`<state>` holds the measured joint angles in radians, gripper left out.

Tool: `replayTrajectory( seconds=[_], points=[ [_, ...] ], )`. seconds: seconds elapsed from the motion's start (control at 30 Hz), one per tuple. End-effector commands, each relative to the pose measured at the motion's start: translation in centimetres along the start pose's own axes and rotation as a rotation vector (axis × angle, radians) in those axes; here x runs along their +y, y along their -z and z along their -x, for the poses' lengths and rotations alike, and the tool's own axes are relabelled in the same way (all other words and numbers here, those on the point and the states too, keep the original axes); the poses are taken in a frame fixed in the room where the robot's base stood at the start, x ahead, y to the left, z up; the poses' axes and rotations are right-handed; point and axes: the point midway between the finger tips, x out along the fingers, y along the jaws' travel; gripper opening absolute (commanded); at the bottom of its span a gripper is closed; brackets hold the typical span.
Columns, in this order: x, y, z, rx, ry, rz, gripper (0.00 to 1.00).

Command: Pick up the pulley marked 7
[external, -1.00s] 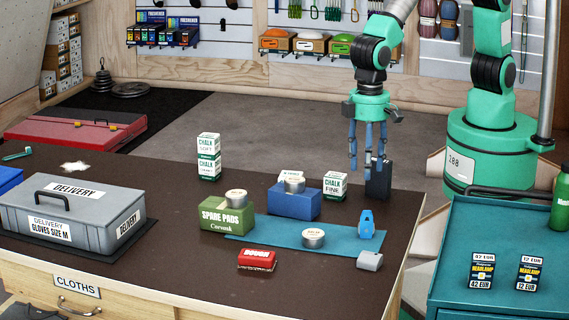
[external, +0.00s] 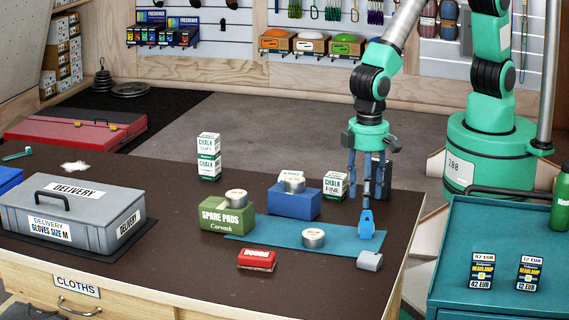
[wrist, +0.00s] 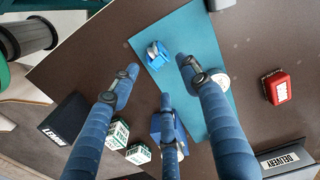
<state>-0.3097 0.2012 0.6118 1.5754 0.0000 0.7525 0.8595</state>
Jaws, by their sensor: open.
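The blue pulley (external: 367,224) stands on the right part of the teal mat (external: 268,235), with no readable number on it. It shows in the wrist view (wrist: 158,57), blue with a grey part, near the mat's left edge. My gripper (external: 368,202) is open, its three blue fingers pointing down just above and behind the pulley. In the wrist view my fingertips (wrist: 160,78) are spread around empty space, with the pulley beyond them, slightly above centre. Nothing is held.
A white-topped tin (external: 313,238) is on the mat. A blue box (external: 293,204), chalk boxes (external: 334,185) and a dark box (external: 380,178) stand behind. A grey block (external: 369,260) and red brush-like item (external: 257,259) are in front. The table's right edge is close.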

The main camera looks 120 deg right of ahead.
Motion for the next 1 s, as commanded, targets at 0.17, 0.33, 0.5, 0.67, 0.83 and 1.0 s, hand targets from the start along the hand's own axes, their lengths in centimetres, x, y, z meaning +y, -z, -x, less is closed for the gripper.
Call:
replayTrajectory(
  seconds=[0.17, 0.33, 0.5, 0.67, 0.83, 1.0],
  points=[
    [0.0, -0.1, -1.3, -0.001, -0.002, 0.000, 0.46],
    [-0.2, -0.3, -3.4, -0.002, -0.002, 0.001, 0.46],
    [-0.2, -0.3, -4.8, -0.001, -0.001, 0.000, 0.46],
    [-0.2, -0.3, -5.2, 0.000, -0.001, 0.000, 0.46],
    [-0.2, -0.3, -5.2, 0.000, 0.000, 0.000, 0.46],
    [-0.2, -0.3, -5.2, 0.000, 0.000, 0.000, 0.46]
  ],
)
